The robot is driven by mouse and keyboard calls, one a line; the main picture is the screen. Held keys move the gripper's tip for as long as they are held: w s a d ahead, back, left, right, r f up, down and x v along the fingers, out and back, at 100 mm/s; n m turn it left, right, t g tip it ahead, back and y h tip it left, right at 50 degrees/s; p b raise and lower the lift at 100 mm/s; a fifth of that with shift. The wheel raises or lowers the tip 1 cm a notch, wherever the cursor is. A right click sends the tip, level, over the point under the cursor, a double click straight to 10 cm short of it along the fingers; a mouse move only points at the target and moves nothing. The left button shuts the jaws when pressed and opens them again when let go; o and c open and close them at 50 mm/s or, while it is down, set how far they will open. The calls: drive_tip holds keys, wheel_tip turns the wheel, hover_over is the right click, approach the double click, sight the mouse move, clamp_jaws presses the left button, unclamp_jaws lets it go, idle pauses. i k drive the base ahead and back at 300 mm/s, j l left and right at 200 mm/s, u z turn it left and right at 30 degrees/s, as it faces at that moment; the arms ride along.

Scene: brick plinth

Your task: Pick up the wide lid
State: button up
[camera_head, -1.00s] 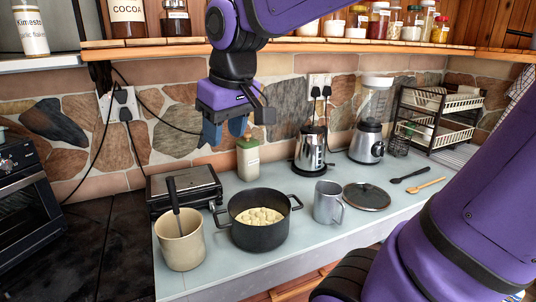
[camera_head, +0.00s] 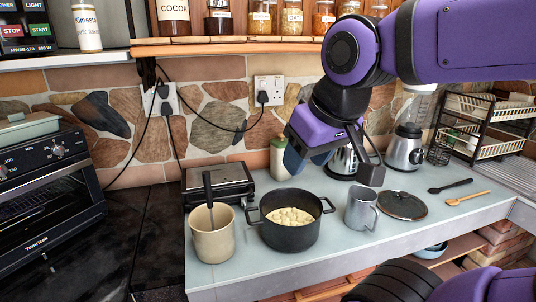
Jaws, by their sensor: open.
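The wide lid (camera_head: 402,205) is a dark round glass lid with a pale rim and a small knob. It lies flat on the pale counter, right of the grey metal mug (camera_head: 361,208). The gripper partly hides a kettle and a bottle with a green cap (camera_head: 279,160).
The pot holds pale round pieces. A beige crock (camera_head: 212,240) with a utensil stands left of it, in front of a grill (camera_head: 218,182). A black spoon (camera_head: 450,186) and a wooden spoon (camera_head: 467,198) lie right of the lid. A blender (camera_head: 405,148) and dish rack (camera_head: 487,125) stand behind.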

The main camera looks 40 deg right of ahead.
sight(400, 204)
drive_tip(key=l+z, duration=0.1)
drive_tip(key=z, duration=0.3)
drive_tip(key=l+z, duration=0.15)
drive_tip(key=z, duration=0.25)
drive_tip(key=l+z, duration=0.1)
drive_tip(key=z, duration=0.3)
drive_tip(key=l+z, duration=0.1)
drive_tip(key=z, duration=0.3)
drive_tip(key=i+j, duration=0.05)
